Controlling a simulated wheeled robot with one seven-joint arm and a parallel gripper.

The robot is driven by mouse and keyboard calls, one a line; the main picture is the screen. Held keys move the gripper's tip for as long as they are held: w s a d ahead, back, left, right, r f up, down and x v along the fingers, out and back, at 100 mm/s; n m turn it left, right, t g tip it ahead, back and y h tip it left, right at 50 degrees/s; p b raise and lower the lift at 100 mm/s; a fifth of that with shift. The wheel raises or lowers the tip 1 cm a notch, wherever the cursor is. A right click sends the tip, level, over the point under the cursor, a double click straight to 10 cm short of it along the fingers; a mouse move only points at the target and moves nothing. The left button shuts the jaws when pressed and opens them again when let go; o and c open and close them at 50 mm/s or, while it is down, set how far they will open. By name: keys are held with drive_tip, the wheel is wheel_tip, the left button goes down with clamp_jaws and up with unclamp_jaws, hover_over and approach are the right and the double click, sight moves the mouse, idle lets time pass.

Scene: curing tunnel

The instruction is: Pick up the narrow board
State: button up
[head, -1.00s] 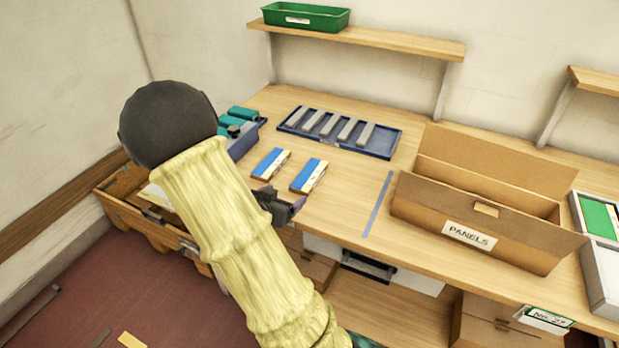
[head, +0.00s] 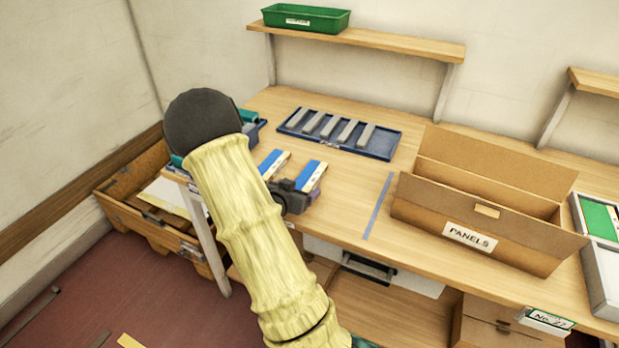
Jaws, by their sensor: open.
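Two small boards with blue and white tops and a light wood-coloured edge lie side by side on the bench: a left board (head: 273,163) and a right board (head: 311,175). They look alike in size, so I cannot tell which is the narrow one. My gripper (head: 306,194) is dark grey and sits at the near end of the right board, covering its lower end. The gripper is open, with nothing seen between its fingers. I cannot tell whether it touches the board. My yellow-sleeved arm covers the bench just left of the boards.
A blue tray (head: 381,153) with several grey bars lies behind the boards. A cardboard box marked PANELS (head: 415,200) stands to the right, past a blue strip (head: 378,207). A green bin (head: 329,21) sits on the shelf. Bench between the boards and the strip is clear.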

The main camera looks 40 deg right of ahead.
drive_tip(key=shift+w+d+f, duration=0.3)
drive_tip(key=shift+d, duration=0.3)
drive_tip(key=c, duration=1.1)
